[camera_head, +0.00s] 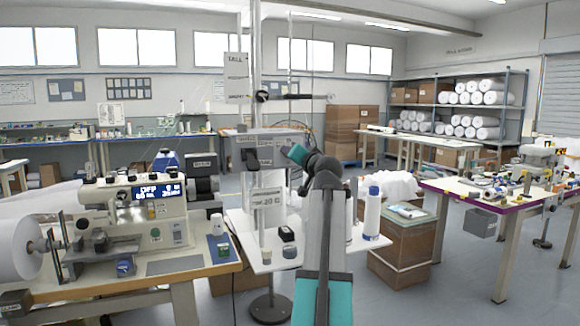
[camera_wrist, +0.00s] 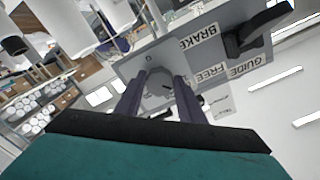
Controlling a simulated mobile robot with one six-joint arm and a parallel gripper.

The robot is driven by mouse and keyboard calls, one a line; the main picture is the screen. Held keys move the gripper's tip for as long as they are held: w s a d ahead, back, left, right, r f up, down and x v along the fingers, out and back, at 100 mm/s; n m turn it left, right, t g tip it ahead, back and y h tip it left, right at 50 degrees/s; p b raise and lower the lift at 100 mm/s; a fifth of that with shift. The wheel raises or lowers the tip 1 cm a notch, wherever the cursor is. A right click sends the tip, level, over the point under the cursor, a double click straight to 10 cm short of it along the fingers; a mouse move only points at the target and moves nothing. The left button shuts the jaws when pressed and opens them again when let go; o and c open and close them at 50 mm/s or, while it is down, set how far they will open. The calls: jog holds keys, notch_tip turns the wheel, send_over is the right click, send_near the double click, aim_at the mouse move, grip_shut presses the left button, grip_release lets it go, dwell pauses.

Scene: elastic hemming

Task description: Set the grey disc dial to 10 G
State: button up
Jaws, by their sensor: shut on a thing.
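The grey disc dial (camera_wrist: 158,84) sits on a grey panel (camera_wrist: 140,62) in the wrist view. The two dark fingers of my gripper (camera_wrist: 158,92) stand on either side of its rim and are shut on it. The dial has a small dark mark; its scale cannot be read. In the head view my gripper (camera_head: 297,153) is at the right part of the panel (camera_head: 268,139) on the post, and hides the dial.
A black lever (camera_wrist: 252,32) stands on the panel beside labels reading BRAKE, FREE and GUIDE. A sewing machine (camera_head: 135,215) with a lit display is at left.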

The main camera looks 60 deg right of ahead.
jog(key=shift+d+r+n+b, duration=0.1)
jog(key=shift+r+n+b, duration=0.05)
jog(key=shift+n+b, duration=1.4)
jog(key=shift+n, duration=0.25)
jog(key=o, duration=1)
jog(key=shift+o, duration=0.2)
jog(key=v, duration=1.4)
jog(key=shift+p, duration=0.3)
jog(key=shift+w, duration=0.1)
